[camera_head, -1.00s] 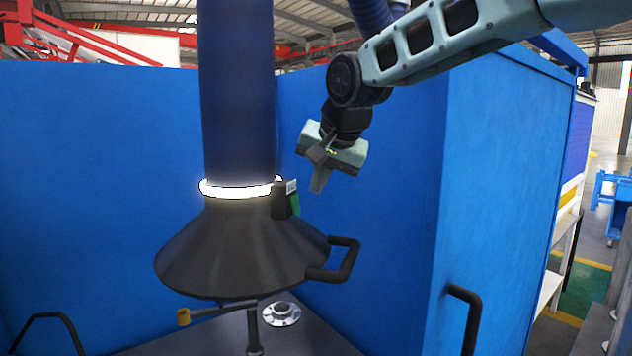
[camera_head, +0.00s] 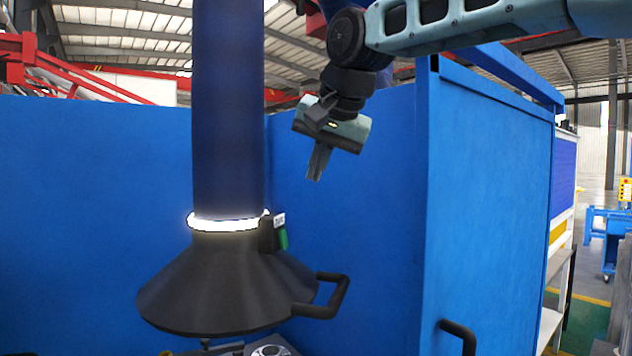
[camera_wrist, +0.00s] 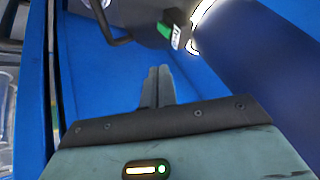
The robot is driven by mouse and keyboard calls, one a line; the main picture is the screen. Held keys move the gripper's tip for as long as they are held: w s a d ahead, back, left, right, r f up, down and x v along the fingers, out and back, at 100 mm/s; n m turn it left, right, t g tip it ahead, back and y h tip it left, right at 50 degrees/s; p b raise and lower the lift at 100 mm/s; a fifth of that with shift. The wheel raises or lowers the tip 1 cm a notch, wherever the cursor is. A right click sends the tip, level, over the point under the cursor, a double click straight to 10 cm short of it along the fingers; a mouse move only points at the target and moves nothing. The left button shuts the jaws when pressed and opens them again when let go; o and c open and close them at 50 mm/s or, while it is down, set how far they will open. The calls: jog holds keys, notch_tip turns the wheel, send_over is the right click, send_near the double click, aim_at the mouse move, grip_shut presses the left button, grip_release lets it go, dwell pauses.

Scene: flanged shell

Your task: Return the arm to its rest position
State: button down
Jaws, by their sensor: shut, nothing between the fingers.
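My gripper (camera_head: 316,175) hangs from my raised arm in the head view, right of the dark fume hood (camera_head: 228,290) and above its handle. Its fingers are shut together, point down and hold nothing. In the wrist view the closed fingers of my gripper (camera_wrist: 158,72) stand in front of the blue wall, apart from the hood (camera_wrist: 140,12) at the top.
A glowing ring (camera_head: 228,222) circles the hood's neck below a thick dark blue duct (camera_head: 228,110). A black handle (camera_head: 335,297) juts from the hood's right. Blue panels (camera_head: 370,220) stand behind and right. A flanged metal part (camera_head: 270,351) shows at the bottom edge.

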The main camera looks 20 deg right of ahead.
dwell(0.4)
jog(key=s+a+f+n+g+b, duration=0.1)
jog(key=s+a+f+n, duration=0.2)
jog(key=f, duration=0.4)
jog(key=s+a+f+n+g+b, duration=0.1)
jog(key=s+a+f+n, duration=0.15)
jog(key=s+f, duration=0.35)
jog(key=s+a+f+n+g+b, duration=0.1)
jog(key=s+a+f+g, duration=0.15)
jog(key=f, duration=0.55)
jog(key=s+d+f+n+g+b, duration=0.2)
jog(key=s+f+n, duration=0.5)
jog(key=s+f, duration=1)
jog(key=shift+s+f+h, duration=0.3)
jog(key=shift+s+f, duration=0.1)
jog(key=shift+s, duration=0.2)
jog(key=shift+a, duration=0.1)
